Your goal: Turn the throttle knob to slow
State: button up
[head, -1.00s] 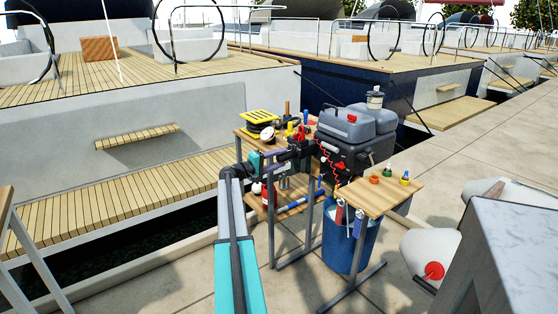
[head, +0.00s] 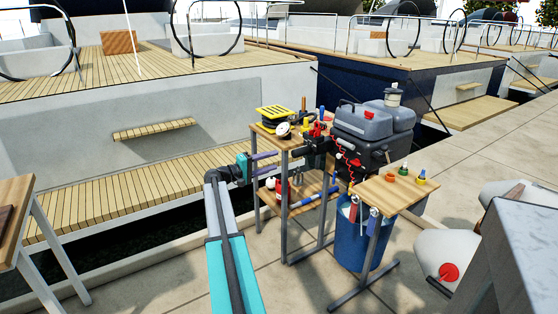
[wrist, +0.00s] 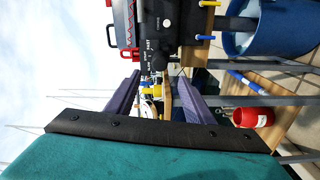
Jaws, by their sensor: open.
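A red can (wrist: 252,117) is below.

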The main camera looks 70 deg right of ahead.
jog(key=shift+v, duration=0.85)
